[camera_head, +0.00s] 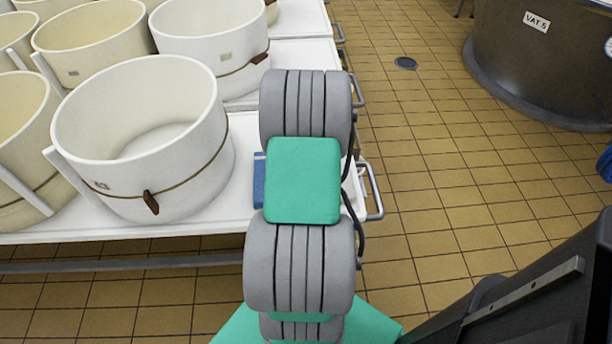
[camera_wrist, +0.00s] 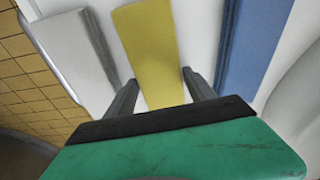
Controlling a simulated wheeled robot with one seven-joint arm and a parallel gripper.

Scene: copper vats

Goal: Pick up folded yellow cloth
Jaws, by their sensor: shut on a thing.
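The folded yellow cloth (camera_wrist: 148,40) is a flat yellow strip on a white surface in the wrist view. My gripper (camera_wrist: 160,77) has one finger on each side of it and is shut on it. The cloth's near end runs down between the fingers toward the palm. In the head view my arm hides both the yellow cloth and the fingers.
A grey-white folded cloth (camera_wrist: 80,55) lies to the left and a blue one (camera_wrist: 256,40) to the right in the wrist view. In the head view, white tubs (camera_head: 150,185) crowd the white cart (camera_head: 245,130) to the left.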

